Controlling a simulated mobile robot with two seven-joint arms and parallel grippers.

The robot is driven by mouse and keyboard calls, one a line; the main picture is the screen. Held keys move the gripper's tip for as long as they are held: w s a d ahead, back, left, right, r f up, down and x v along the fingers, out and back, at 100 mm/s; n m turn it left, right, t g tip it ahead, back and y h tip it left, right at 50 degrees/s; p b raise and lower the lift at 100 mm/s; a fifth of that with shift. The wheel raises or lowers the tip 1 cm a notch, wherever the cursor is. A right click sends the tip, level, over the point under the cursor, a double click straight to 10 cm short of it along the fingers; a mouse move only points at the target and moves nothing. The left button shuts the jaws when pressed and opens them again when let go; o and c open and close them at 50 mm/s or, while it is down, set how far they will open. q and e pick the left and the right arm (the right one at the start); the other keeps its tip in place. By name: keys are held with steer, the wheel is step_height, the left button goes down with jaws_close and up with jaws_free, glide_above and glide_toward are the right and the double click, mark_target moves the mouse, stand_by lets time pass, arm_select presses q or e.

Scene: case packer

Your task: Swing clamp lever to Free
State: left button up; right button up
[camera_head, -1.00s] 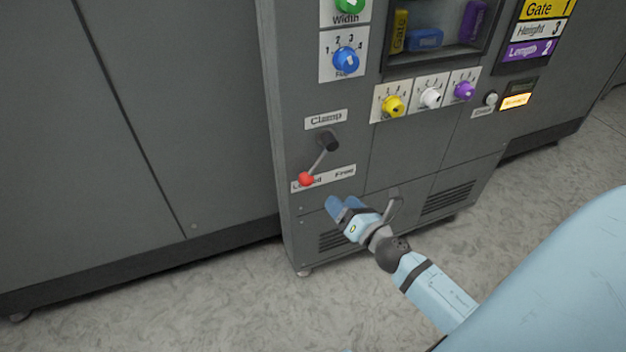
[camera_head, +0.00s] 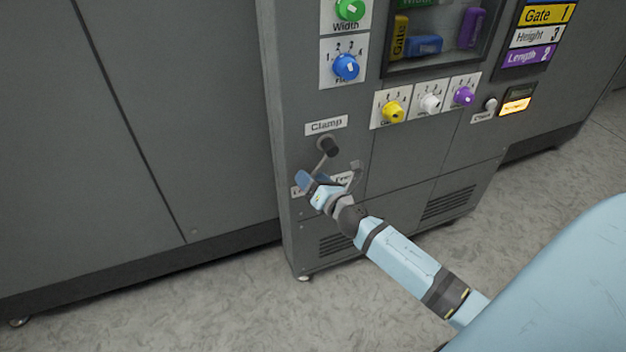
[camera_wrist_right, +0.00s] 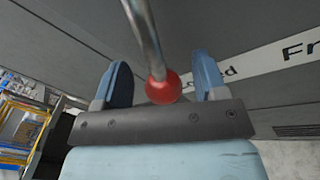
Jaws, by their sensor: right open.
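The clamp lever (camera_head: 322,157) hangs from its dark pivot below the "Clamp" label (camera_head: 326,125) on the grey cabinet. It leans down-left toward the Locked end of its label; its red knob is hidden behind my right gripper (camera_head: 307,181) in the head view. In the right wrist view the red knob (camera_wrist_right: 163,88) sits between the two open blue fingers (camera_wrist_right: 163,82), with the metal rod rising from it. The fingers stand on either side and appear not to be squeezing it. The word Free is partly visible at the right edge (camera_wrist_right: 302,47). My left gripper is not in view.
Above the lever are a blue dial (camera_head: 346,67) and a green dial (camera_head: 350,9). Yellow (camera_head: 392,111), white (camera_head: 431,103) and purple (camera_head: 463,96) knobs lie to the upper right.

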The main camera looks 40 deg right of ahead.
jaws_close()
